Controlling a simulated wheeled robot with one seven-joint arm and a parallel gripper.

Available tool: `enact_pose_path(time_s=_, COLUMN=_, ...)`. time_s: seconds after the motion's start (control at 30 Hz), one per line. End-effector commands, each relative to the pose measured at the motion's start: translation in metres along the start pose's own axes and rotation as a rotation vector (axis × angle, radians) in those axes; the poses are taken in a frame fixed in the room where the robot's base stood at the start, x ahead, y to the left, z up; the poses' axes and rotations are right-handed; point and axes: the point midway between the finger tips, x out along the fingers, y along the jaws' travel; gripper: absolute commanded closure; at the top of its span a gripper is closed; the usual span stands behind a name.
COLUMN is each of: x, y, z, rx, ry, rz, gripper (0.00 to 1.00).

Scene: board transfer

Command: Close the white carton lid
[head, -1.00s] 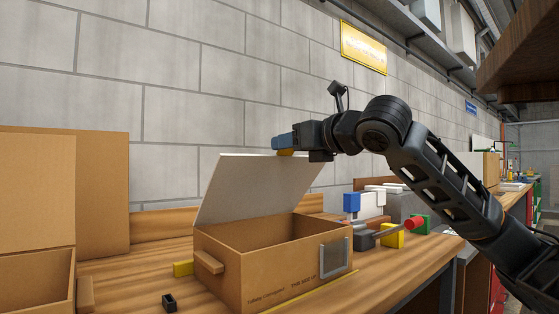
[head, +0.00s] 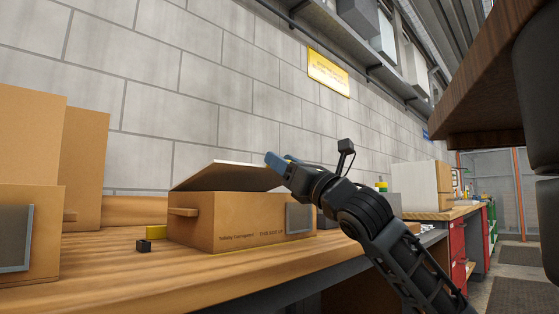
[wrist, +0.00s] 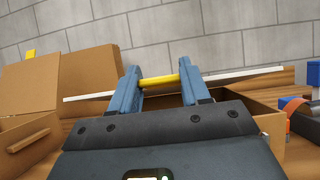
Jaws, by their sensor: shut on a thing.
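The white carton lid (head: 226,176) is hinged on the brown cardboard carton (head: 235,222). It stands partly open at a low tilt, its front edge raised above the carton's rim. My gripper (head: 277,161) is at the lid's raised edge, at its right end in the head view. In the wrist view the blue fingers of my gripper (wrist: 158,84) are shut on a yellow bar (wrist: 159,82) at the edge of the lid (wrist: 240,75). The carton's open inside shows below the lid in the wrist view (wrist: 262,97).
Large brown cartons (head: 30,150) stand at the left of the wooden workbench (head: 130,265). The bench front is clear. Blue and orange items (wrist: 300,112) are at right in the wrist view.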

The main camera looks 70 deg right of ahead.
Motion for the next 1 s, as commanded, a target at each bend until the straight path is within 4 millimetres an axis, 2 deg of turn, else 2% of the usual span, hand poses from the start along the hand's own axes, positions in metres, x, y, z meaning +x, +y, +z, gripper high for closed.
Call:
enact_pose_path(time_s=0.03, x=-0.007, y=-0.001, z=-0.010, rx=0.006, ry=-0.028, rz=-0.003, gripper=1.00)
enact_pose_path(time_s=0.23, x=-0.021, y=0.000, z=-0.029, rx=0.006, ry=-0.139, rz=-0.002, gripper=1.00)
enact_pose_path(time_s=0.5, x=-0.032, y=-0.001, z=-0.047, rx=0.000, ry=-0.139, rz=-0.002, gripper=1.00)
enact_pose_path(time_s=1.0, x=-0.036, y=0.000, z=-0.058, rx=0.003, ry=-0.134, rz=-0.002, gripper=1.00)
